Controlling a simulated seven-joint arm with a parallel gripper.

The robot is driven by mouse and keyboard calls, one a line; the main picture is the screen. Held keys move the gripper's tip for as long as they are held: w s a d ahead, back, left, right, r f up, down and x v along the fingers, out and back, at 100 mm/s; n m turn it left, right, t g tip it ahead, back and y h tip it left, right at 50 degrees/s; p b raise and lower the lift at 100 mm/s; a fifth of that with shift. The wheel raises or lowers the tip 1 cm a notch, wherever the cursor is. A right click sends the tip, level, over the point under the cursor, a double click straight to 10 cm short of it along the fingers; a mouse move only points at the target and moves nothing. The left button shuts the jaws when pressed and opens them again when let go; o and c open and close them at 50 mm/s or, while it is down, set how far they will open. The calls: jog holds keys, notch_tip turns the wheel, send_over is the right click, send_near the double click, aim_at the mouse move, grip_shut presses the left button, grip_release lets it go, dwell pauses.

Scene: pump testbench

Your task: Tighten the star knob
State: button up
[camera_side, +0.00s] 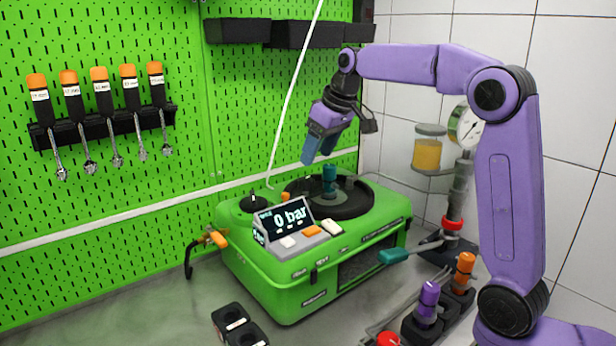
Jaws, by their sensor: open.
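The green pump unit (282,290) sits on the bench in the middle. A large dark round plate (362,203) is on its top, with an upright teal knob or post (329,177) at its centre. A smaller dark round knob (254,203) is on the unit's left rear corner. No star outline is clear on any of these, so I cannot tell which is the star knob. My gripper (311,157) is open, tilted downward, above and slightly left of the teal part, and apart from it. Nothing shows between its fingers.
A teal-handled lever (397,256) juts out at the right. Orange (465,268) and purple (428,300) knobs stand front right. A black block (238,325) lies in front. A white hose (294,90) rises left of my gripper.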

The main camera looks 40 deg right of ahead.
aim_at(307, 179)
jog(key=x, duration=0.8)
jog(key=c, duration=1)
